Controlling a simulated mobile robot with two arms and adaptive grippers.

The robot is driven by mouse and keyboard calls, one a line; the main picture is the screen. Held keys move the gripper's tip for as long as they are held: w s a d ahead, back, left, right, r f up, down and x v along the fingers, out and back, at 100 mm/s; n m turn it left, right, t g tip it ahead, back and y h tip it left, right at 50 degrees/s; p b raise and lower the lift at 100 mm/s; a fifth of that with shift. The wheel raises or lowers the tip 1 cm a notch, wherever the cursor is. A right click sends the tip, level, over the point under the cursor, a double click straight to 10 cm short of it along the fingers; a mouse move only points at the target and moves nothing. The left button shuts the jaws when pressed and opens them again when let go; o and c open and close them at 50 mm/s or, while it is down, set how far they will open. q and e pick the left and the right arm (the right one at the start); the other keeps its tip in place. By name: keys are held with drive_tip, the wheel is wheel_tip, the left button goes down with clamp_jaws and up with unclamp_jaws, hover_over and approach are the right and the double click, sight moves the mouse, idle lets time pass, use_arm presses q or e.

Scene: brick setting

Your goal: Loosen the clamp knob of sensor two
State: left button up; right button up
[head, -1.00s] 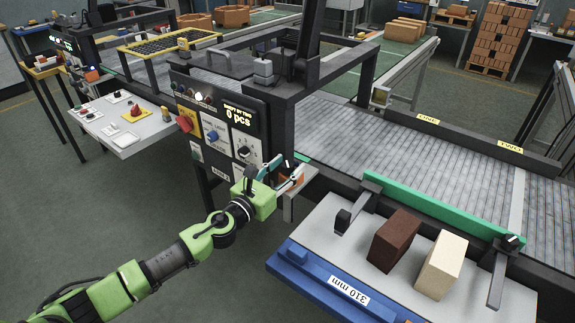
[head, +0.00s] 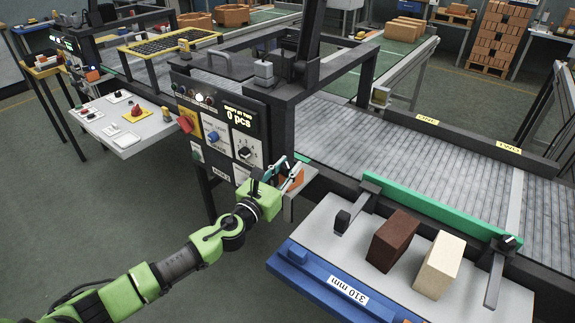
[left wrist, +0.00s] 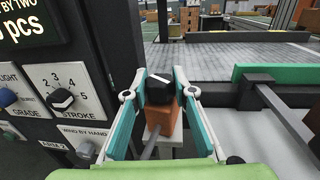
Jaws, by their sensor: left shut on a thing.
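A black clamp knob (left wrist: 159,90) with a white mark sits on top of an orange sensor block (left wrist: 160,120) in the left wrist view. The block stands on a pale bracket beside the control panel, and it also shows small in the head view (head: 297,179). My left gripper (head: 288,166) reaches it from the front. Its two teal and white fingers stand on either side of the knob, with the tips shut on it. The fingers hide part of the sensor in the head view. My right gripper does not show.
The control panel (head: 222,132) with knobs and a display stands close left of the gripper. A roller conveyor (head: 420,165) with a green rail (head: 440,208) lies to the right. A blue-edged table (head: 325,290) carries a brown brick (head: 393,241) and a cream brick (head: 439,266).

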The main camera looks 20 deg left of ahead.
use_arm(q)
drive_tip(key=shift+d+r+n+y+p, duration=0.1)
drive_tip(key=shift+r+n+y+p, duration=0.1)
drive_tip(key=shift+n+y+p, duration=0.75)
drive_tip(key=n+y+p, duration=0.1)
drive_tip(key=y, duration=0.2)
drive_tip(key=shift+f+n+y, duration=0.15)
drive_tip(key=shift+n+y, duration=0.2)
drive_tip(key=shift+n+g+y, duration=0.3)
drive_tip(key=shift+n+y, duration=1.3)
drive_tip(key=shift+y, duration=1)
drive_tip(key=o, duration=1.1)
drive_tip(key=shift+s, duration=0.1)
